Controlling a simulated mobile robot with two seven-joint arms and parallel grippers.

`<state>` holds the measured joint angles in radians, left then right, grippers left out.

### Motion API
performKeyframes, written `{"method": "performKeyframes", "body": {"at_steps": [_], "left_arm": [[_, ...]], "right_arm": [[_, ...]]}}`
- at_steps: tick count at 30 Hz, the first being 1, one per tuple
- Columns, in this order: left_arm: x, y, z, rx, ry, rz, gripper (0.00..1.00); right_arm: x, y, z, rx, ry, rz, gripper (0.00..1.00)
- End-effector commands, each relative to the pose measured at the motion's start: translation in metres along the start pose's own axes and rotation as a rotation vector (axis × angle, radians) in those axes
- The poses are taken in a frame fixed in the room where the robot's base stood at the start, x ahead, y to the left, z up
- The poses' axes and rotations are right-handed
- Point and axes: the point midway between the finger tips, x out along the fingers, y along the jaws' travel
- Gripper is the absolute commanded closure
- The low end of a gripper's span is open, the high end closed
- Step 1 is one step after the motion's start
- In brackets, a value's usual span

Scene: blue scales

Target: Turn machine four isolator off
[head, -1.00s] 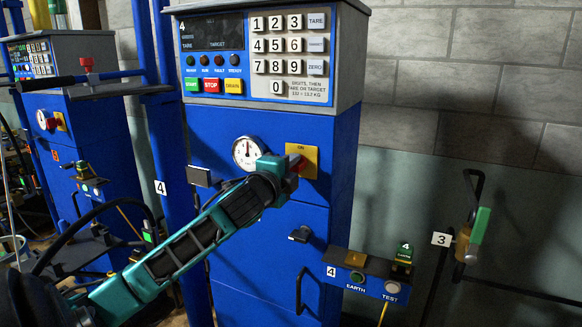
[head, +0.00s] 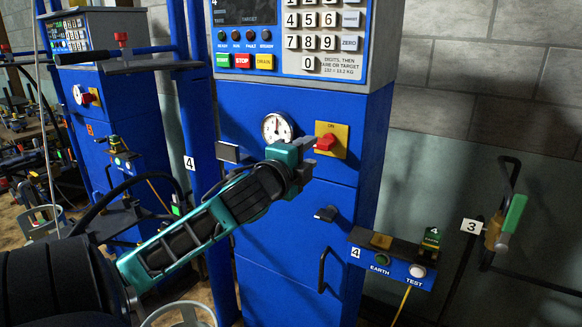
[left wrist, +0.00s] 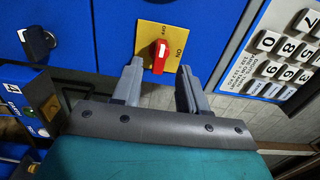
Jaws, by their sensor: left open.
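The blue machine cabinet (head: 285,215) beside the "4" label bears the isolator, a yellow plate (head: 340,132) with a red knob (head: 326,142). "ON" is at the plate's top. In the left wrist view the knob (left wrist: 160,56) has its white mark toward the plate edge lettered "OFF"; in the head view its handle lies roughly level. My left gripper (head: 308,157) is open and empty, just in front of and slightly below left of the knob. In the left wrist view its fingers (left wrist: 160,80) stand on either side of the knob's line, apart from it.
A round gauge (head: 277,128) is left of the isolator and a keypad (head: 320,28) above. A black latch (head: 327,213) and a test box (head: 390,265) are lower right. A green-handled lever (head: 512,214) is on the right wall. Another machine (head: 110,110) stands left.

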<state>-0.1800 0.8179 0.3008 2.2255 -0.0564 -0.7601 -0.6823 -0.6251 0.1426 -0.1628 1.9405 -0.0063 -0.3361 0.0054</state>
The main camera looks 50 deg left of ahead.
Motion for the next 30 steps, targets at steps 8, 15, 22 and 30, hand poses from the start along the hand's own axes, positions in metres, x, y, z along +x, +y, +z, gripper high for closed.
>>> {"method": "performKeyframes", "body": {"at_steps": [8,15,22,30], "left_arm": [[-0.044,0.001,0.0,-0.002,0.0,0.003,0.57],[-0.063,0.0,0.0,-0.001,0.0,0.001,0.57],[-0.065,0.0,0.0,-0.001,0.0,0.0,0.57],[-0.064,0.0,0.0,-0.001,0.0,0.0,0.57]], "right_arm": [[0.002,0.0,0.002,0.0,0.0,0.0,1.0],[0.002,0.0,0.003,0.0,0.0,0.0,1.0],[0.002,0.0,0.003,0.0,0.0,0.0,1.0],[0.002,0.0,0.003,0.0,0.0,0.0,1.0]]}}
